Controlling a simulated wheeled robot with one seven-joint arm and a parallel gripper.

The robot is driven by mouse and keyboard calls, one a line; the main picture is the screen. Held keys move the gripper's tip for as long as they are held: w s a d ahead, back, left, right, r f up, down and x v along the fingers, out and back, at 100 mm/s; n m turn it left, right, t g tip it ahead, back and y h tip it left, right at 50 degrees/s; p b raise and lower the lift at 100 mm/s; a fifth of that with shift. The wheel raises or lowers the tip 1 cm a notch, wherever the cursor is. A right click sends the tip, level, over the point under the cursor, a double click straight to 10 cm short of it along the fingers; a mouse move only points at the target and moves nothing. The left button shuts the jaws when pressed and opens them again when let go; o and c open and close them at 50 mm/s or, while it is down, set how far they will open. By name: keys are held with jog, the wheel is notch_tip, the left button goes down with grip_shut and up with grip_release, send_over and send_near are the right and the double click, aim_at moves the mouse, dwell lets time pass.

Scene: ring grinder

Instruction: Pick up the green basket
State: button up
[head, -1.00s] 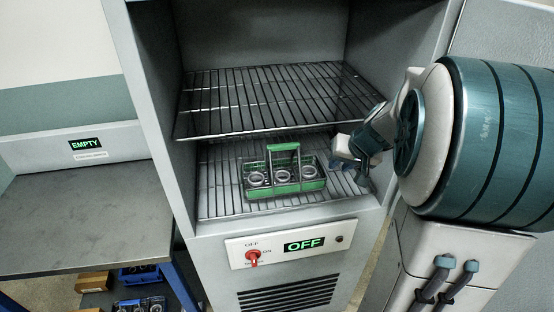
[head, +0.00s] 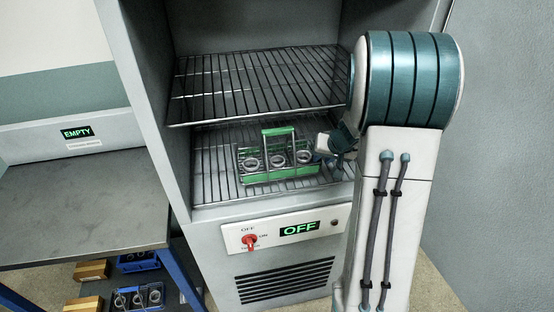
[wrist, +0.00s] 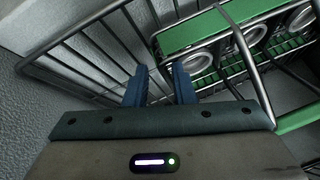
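The green basket (head: 272,176) stands upright on the lower wire shelf (head: 217,182) of the grey cabinet. It has a green handle on top and holds several grey rings. My gripper (head: 328,150) is at the basket's right end, inside the cabinet. In the wrist view, its two blue fingers (wrist: 160,82) are apart with nothing between them, so it is open. The basket's green edge (wrist: 188,32), wire frame and rings show at upper right there, beyond the fingertips. Whether a finger touches the basket is unclear.
An upper wire shelf (head: 255,85) hangs close above the basket. The cabinet front carries a red switch (head: 250,242) and an "OFF" display (head: 300,229). At left, a bare grey table (head: 80,205) has an "EMPTY" sign (head: 77,132) behind it. Blue baskets (head: 138,298) and boxes stand below.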

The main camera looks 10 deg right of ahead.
aim_at(320, 160)
jog(key=shift+x, duration=1.5)
jog(key=shift+r, duration=0.1)
